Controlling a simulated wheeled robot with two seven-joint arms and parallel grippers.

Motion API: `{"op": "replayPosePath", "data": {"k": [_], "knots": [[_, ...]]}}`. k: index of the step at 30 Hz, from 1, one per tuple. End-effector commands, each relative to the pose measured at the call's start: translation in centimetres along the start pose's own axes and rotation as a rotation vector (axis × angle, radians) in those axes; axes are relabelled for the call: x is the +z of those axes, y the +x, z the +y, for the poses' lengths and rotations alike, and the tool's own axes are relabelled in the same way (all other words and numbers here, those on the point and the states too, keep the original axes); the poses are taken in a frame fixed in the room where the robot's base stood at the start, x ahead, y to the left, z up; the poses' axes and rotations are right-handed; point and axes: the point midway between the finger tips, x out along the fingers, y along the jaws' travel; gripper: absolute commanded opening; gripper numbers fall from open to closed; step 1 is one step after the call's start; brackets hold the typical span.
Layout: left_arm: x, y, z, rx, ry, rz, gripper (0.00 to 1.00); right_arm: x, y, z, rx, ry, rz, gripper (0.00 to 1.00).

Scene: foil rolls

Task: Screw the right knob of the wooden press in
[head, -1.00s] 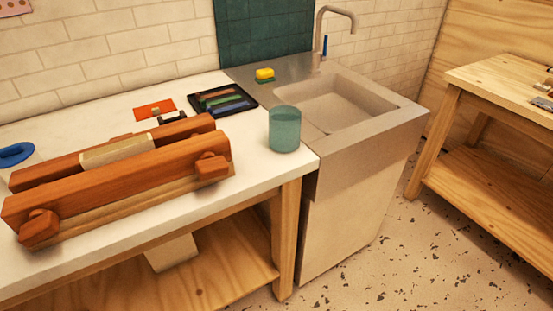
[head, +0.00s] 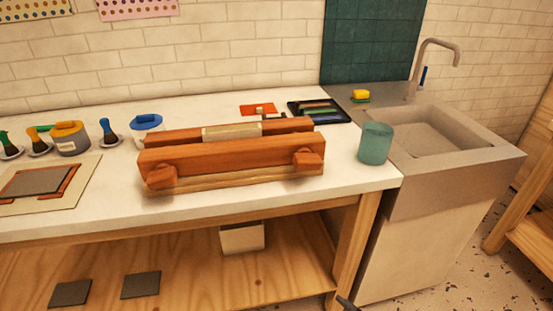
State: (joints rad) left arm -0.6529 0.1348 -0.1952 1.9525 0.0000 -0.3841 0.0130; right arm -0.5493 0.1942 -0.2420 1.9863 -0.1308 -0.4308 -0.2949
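The wooden press (head: 225,158) lies on the white-topped table, with two reddish-brown beams and a pale block between them. Its right knob (head: 308,159) is on the front beam near the right end. Its left knob (head: 162,176) is near the left end of the same beam. I cannot tell how far either knob is screwed in. Neither of my grippers is clearly in view; a small dark tip shows at the bottom edge, too little to identify.
A teal cup (head: 376,143) stands right of the press, near the table's right end. A black tray (head: 319,111) and a red card (head: 258,109) lie behind. A blue-lidded jar (head: 147,124) stands behind left. The sink (head: 440,133) adjoins the table. The tabletop's front strip (head: 240,198) is clear.

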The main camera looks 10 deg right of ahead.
Motion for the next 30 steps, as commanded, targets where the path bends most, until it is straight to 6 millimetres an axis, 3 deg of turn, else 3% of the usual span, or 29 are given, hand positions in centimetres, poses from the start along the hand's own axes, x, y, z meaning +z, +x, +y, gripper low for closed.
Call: {"op": "replayPosePath", "data": {"k": [3, 6, 9, 13, 16, 21, 30], "knots": [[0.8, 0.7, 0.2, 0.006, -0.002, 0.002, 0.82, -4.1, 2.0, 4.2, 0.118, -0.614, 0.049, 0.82], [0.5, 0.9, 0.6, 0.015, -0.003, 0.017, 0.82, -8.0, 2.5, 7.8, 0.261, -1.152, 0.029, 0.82], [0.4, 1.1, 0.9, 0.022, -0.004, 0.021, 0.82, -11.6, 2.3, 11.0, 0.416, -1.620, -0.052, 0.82], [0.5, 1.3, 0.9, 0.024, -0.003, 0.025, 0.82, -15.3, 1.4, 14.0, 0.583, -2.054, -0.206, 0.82], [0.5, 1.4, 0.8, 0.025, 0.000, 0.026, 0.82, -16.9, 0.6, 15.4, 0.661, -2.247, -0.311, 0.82], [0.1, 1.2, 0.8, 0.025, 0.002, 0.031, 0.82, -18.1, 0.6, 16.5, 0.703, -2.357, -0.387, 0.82], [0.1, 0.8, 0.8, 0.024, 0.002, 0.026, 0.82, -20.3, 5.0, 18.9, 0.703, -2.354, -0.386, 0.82]]}}
